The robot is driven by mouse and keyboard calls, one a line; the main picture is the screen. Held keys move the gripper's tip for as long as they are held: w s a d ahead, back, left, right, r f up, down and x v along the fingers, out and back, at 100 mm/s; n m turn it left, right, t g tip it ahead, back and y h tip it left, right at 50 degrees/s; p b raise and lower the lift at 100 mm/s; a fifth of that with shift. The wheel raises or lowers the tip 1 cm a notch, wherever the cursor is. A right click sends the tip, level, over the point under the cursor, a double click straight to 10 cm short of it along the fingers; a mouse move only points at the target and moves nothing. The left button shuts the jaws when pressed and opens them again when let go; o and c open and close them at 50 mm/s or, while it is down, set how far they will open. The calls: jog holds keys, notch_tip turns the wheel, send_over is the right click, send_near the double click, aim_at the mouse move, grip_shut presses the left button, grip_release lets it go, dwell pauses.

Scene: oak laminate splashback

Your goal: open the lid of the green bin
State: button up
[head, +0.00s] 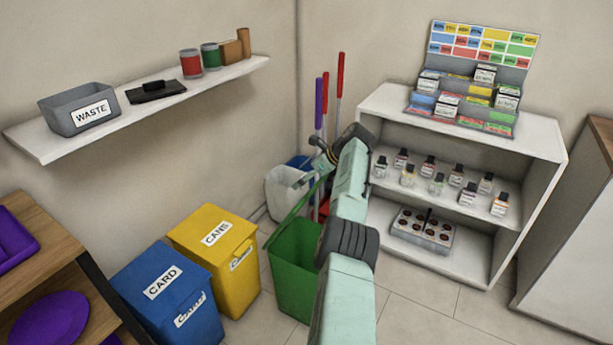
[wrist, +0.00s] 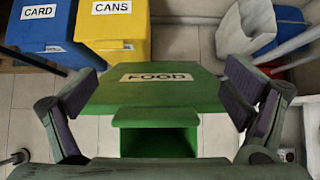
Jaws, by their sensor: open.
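The green bin (head: 295,275) stands on the floor at the centre of the head view, partly behind my arm. Its green lid (head: 290,217) is tilted up away from the bin's mouth, seen nearly edge-on. In the wrist view the lid (wrist: 150,95) bears a FOOD label, and the bin (wrist: 155,118) shows below it with a dark green inside. My gripper (head: 318,168) is above and behind the bin, near the lid's upper end. In the wrist view my gripper (wrist: 163,92) is open, its fingers at either side of the lid. Contact with the lid cannot be told.
A yellow CANS bin (head: 215,260) and a blue CARD bin (head: 165,295) stand left of the green bin. A white container (head: 285,192) and mop handles (head: 340,85) are in the corner behind. A white shelf unit (head: 545,150) with bottles stands right. Floor (head: 425,290) is clear before it.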

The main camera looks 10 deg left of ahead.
jog(key=v, duration=1.2)
